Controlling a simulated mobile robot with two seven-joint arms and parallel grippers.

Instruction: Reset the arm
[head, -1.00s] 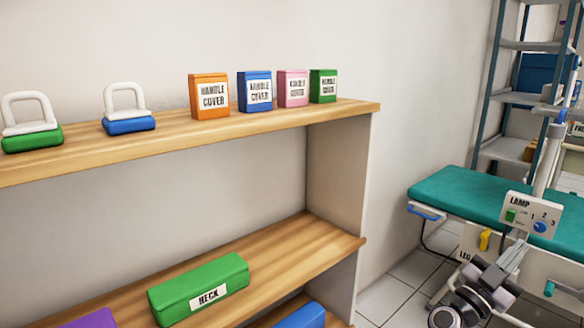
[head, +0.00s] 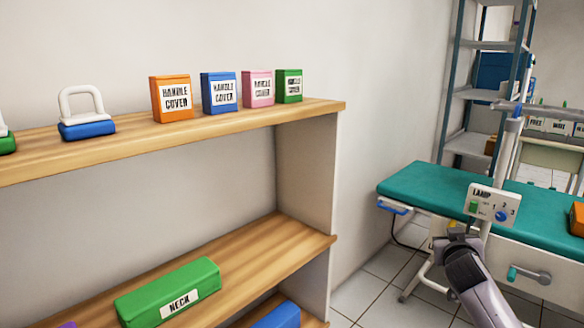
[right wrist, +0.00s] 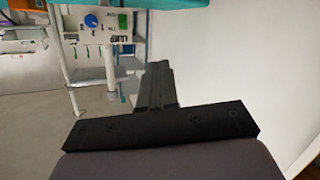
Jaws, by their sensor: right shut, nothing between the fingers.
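My right gripper (right wrist: 157,85) shows in the right wrist view as dark fingers drawn together, shut with nothing between them. Beyond it are the teal-topped table's edge and the lamp control panel (right wrist: 100,25), apart from the fingers. In the head view, a grey link of my arm (head: 478,285) rises from the bottom right, in front of the table's near side. The fingers cannot be made out there. My left gripper is in neither view.
A wooden shelf (head: 235,118) at left holds several handle cover boxes, a blue handled block (head: 87,128) and a green neck box (head: 168,295). A metal rack (head: 455,105) stands behind. Floor between shelf and table is clear.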

